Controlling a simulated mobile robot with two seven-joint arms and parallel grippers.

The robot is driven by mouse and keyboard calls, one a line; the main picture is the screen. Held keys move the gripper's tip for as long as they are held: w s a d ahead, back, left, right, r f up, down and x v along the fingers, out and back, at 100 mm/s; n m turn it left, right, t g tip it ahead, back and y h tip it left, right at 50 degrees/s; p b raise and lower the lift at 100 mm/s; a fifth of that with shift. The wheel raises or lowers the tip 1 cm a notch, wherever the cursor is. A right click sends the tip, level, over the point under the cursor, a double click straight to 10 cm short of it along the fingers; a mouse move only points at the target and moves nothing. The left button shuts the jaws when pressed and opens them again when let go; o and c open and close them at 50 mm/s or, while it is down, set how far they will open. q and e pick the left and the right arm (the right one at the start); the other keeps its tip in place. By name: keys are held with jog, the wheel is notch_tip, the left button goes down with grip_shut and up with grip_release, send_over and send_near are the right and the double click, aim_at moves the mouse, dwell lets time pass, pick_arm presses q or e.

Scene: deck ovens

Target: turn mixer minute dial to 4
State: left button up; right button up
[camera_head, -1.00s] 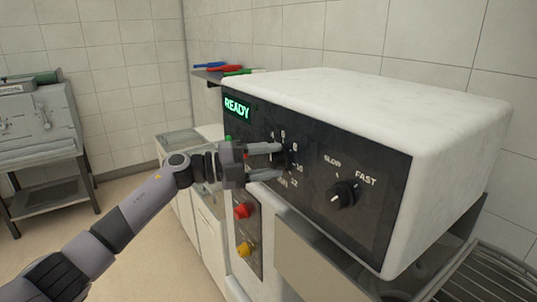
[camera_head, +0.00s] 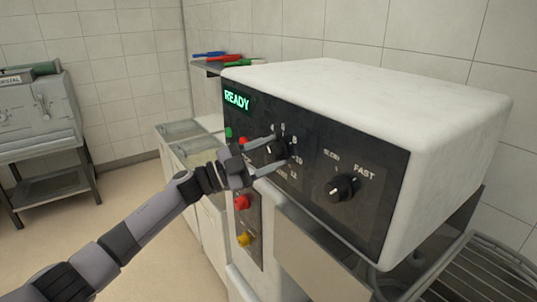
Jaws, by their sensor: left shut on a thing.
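The mixer's minute dial (camera_head: 277,149) is a black knob on the dark control panel (camera_head: 313,156), ringed by white numbers; 6, 8, 10 and 12 are the clearer ones. My left gripper (camera_head: 279,153) reaches in from the left and is shut on the dial, one finger above it and one below. Its fingers cover part of the knob and the left side of the scale, so I cannot tell where the dial points. The green READY display (camera_head: 237,99) is lit at the panel's upper left. My right gripper is out of view.
A speed knob (camera_head: 343,188) marked SLOW and FAST sits right of the dial. Red (camera_head: 241,202) and yellow (camera_head: 243,239) buttons are below my left gripper. A wire rack (camera_head: 480,270) is at the lower right. Open floor lies to the left.

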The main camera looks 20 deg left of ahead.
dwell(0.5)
pick_arm(q)
jog(key=o, duration=0.9)
jog(key=shift+c, duration=0.2)
jog(key=b+v, duration=0.1)
jog(key=v, duration=0.6)
jog(key=shift+b, duration=0.4)
jog(key=shift+s+f, duration=0.1)
jog(key=shift+f, duration=0.05)
